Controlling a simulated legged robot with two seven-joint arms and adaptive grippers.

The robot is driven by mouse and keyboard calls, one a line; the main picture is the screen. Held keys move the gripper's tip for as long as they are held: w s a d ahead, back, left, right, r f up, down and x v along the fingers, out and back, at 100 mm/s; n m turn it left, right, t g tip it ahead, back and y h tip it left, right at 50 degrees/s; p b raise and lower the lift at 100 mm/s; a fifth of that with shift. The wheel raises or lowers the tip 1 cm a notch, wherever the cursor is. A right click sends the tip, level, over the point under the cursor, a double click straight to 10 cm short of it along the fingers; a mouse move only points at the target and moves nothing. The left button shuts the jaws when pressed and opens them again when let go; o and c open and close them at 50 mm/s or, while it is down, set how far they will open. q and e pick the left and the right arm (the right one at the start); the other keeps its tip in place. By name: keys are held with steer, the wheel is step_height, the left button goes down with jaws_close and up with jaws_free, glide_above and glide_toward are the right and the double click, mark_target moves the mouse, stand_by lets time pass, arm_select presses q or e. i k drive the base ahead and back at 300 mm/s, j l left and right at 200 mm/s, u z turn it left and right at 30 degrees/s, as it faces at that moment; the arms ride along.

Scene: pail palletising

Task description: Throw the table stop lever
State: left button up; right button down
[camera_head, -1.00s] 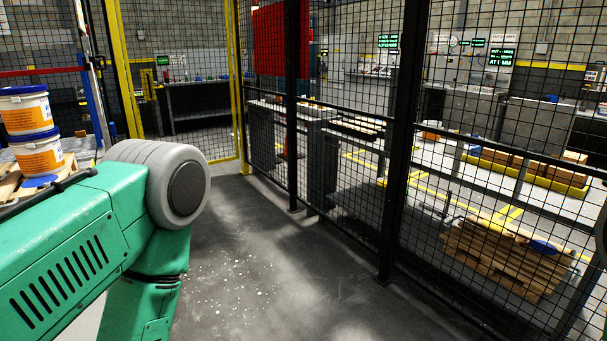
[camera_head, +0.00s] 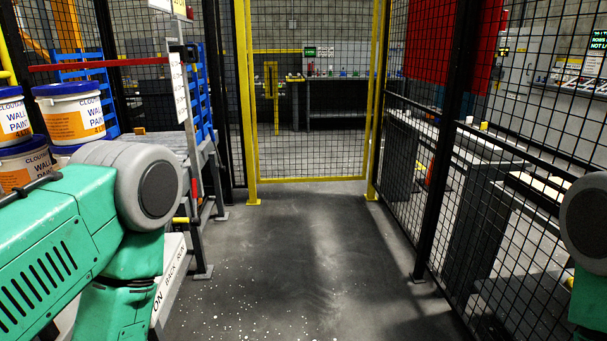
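No lever can be made out for certain. A small yellow-ended bar (camera_head: 181,220) sticks out at the near side of the grey table frame (camera_head: 204,160) on the left; I cannot tell whether it is the stop lever. My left arm, green with a grey joint, fills the lower left and hides part of the table. A piece of my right arm shows at the right edge. Neither gripper is in view.
Paint pails (camera_head: 70,112) with blue lids stand stacked at the left. A red bar (camera_head: 108,64) runs above them. A yellow-framed mesh gate (camera_head: 312,181) closes the far end. Black mesh fencing (camera_head: 440,150) lines the right. The grey floor (camera_head: 290,255) between is clear apart from white specks.

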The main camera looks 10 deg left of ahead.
mark_target(195, 221)
steer(key=i+l+u, duration=0.1)
steer(key=i+u, duration=0.25)
steer(key=i, duration=3.1)
steer(key=u, duration=2.45)
